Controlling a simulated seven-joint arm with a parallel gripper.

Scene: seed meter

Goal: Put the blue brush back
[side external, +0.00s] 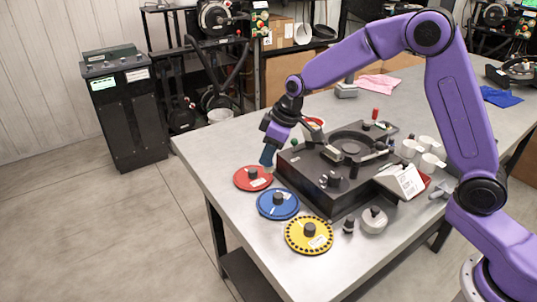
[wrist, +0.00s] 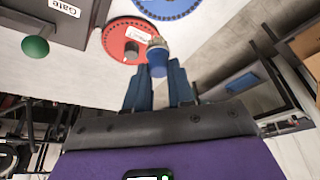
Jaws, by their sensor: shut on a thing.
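My gripper (side external: 268,156) points downward at the left side of the black seed meter (side external: 318,187), just above the red disc (side external: 253,178). In the wrist view my gripper (wrist: 158,75) has its two dark blue fingers closed around the blue brush (wrist: 157,68). The brush has a blue body and a greyish tan end, which sticks out past the fingertips. In the wrist view this end overlaps the edge of the red disc (wrist: 118,32); I cannot tell whether it touches. In the side view the brush is hard to tell from the fingers.
A blue disc (side external: 277,204) and a yellow disc (side external: 309,235) lie along the table's front left edge. White cups (side external: 427,144) stand at the right of the meter. A green knob (wrist: 35,46) rises from the meter near a "Gate" label. A small black knob (side external: 348,225) stands in front.

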